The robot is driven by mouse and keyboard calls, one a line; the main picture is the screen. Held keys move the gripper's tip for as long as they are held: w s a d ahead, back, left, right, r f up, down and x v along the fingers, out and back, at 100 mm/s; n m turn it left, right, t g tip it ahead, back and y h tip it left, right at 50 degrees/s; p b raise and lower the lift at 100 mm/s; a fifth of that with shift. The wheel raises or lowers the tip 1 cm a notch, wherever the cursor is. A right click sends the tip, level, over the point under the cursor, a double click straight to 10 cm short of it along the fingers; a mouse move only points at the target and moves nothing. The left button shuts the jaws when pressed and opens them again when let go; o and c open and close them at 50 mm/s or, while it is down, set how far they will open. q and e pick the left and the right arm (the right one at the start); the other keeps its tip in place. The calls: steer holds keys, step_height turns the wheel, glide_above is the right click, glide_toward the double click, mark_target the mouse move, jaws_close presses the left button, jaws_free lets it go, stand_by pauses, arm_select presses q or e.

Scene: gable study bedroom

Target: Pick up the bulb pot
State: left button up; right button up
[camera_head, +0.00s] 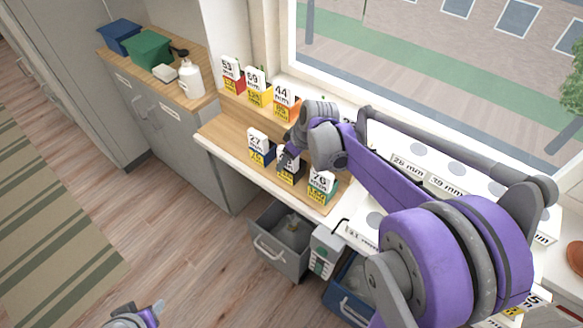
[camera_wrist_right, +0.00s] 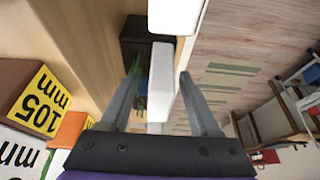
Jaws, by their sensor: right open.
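Several small pots with white-and-yellow number cards stand at the window. The front row has a dark blue one marked 27 (camera_head: 257,146), a dark one (camera_head: 287,172) partly hidden by my right gripper, and a teal one marked 76 (camera_head: 321,186). I cannot tell which is the bulb pot. My right gripper (camera_head: 289,153) is over the front row. In the right wrist view it (camera_wrist_right: 155,88) is open, its fingers on either side of a white card-like piece (camera_wrist_right: 161,75). A dark pot (camera_wrist_right: 134,50) with green shoots is partly behind the left finger. My left gripper (camera_head: 158,308) is at the bottom edge.
A back row has cards 53 (camera_head: 231,75), 69 (camera_head: 256,86) and 44 (camera_head: 284,100). An open grey drawer (camera_head: 280,240) is below the counter. A green bin (camera_head: 149,49) and white bottle (camera_head: 190,79) stand on the left cabinet. The floor at left is clear.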

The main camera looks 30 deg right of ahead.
jaws_close()
stand_by(1.3)
